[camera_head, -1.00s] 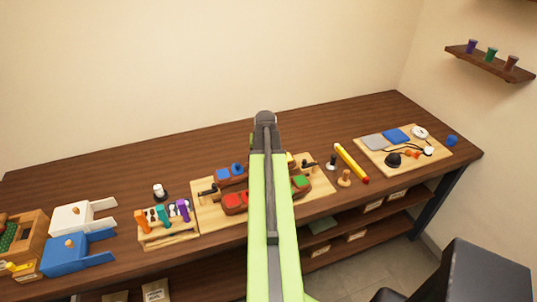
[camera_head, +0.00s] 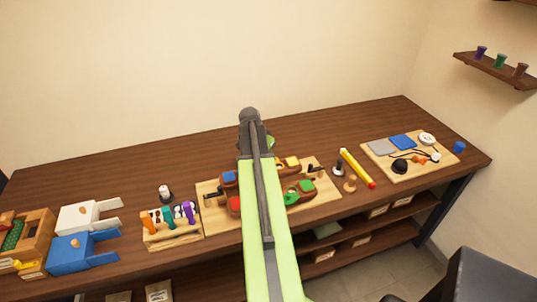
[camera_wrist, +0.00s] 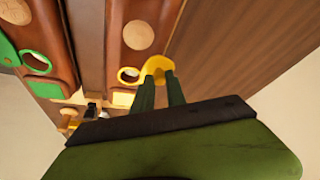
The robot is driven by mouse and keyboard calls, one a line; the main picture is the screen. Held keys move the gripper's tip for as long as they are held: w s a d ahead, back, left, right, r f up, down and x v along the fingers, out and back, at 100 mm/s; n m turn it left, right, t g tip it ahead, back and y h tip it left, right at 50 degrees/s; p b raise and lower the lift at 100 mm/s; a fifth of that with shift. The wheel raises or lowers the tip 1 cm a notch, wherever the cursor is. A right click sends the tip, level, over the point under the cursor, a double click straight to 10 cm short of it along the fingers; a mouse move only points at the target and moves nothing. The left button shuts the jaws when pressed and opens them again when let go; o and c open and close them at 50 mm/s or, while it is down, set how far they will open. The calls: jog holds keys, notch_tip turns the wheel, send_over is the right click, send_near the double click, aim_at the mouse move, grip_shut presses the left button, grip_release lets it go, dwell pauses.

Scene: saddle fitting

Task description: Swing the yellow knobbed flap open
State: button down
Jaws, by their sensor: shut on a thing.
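The brown saddle piece with coloured patches lies on a pale wooden board (camera_head: 327,197); my arm hides its middle. Its yellow patch (camera_head: 292,162) shows just right of my arm. In the wrist view a yellow hooked or knobbed part (camera_wrist: 157,66) stands at the edge of the brown leather (camera_wrist: 150,10), with a yellow ring (camera_wrist: 128,76) beside it. My gripper (camera_wrist: 160,84) has its two dark green fingers closed on this yellow part. In the head view the fingertips are hidden behind my arm. How far the flap is swung cannot be told.
Red (camera_head: 235,205), blue (camera_head: 229,178) and green (camera_head: 300,188) patches lie close around my arm. A tool rack (camera_head: 172,235) stands left. The back of the table is clear.

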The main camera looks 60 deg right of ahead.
jog(key=shift+s+d, duration=0.15)
dwell(0.4)
jog(key=c, duration=1.4)
grip_release()
jog(key=shift+o, duration=0.2)
jog(key=p+v, duration=1.6)
jog(key=v, duration=0.1)
jog(key=shift+r, duration=0.25)
